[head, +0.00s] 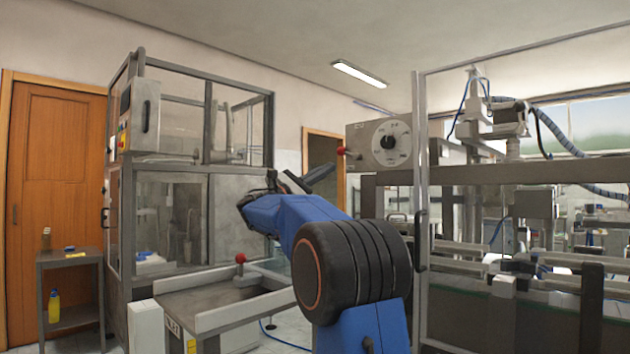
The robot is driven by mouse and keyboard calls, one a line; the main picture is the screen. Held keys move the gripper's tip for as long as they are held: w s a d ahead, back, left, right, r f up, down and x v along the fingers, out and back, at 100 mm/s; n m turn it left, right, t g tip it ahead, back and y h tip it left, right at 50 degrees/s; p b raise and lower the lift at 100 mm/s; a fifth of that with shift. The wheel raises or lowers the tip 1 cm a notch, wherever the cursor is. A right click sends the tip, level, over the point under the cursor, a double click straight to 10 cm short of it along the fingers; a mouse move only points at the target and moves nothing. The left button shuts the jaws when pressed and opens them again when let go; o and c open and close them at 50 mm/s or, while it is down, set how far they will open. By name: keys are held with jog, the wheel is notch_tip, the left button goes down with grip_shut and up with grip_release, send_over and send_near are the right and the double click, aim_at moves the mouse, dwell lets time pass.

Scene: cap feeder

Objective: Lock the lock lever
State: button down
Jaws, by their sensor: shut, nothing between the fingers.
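Two red-knobbed levers are in view, and I cannot tell which one is the lock lever. One red ball knob (341,151) sticks out from the left side of a grey box with a round dial (390,142). The other red ball knob (240,257) stands upright on a short stem at the back of a low grey metal trough (222,296). My gripper (322,174) is small and dark beyond my raised blue arm. It is shut and empty, below and left of the dial box's knob, apparently touching neither knob. My arm hides part of the gripper and the trough's right end.
A tall glazed metal cabinet (192,82) stands behind the trough on the left. A small side table (68,258) holds bottles near a wooden door (58,160). A framed machine with conveyor rails (500,250) fills the right. Some floor shows beside the trough.

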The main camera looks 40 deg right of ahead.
aim_at(348, 154)
jog(key=shift+s+d+r, duration=0.15)
jog(key=shift+s+r, duration=0.2)
jog(key=shift+r, duration=0.2)
jog(key=shift+s+d+r, duration=0.15)
jog(key=shift+s+r, duration=0.2)
jog(key=shift+r, duration=0.2)
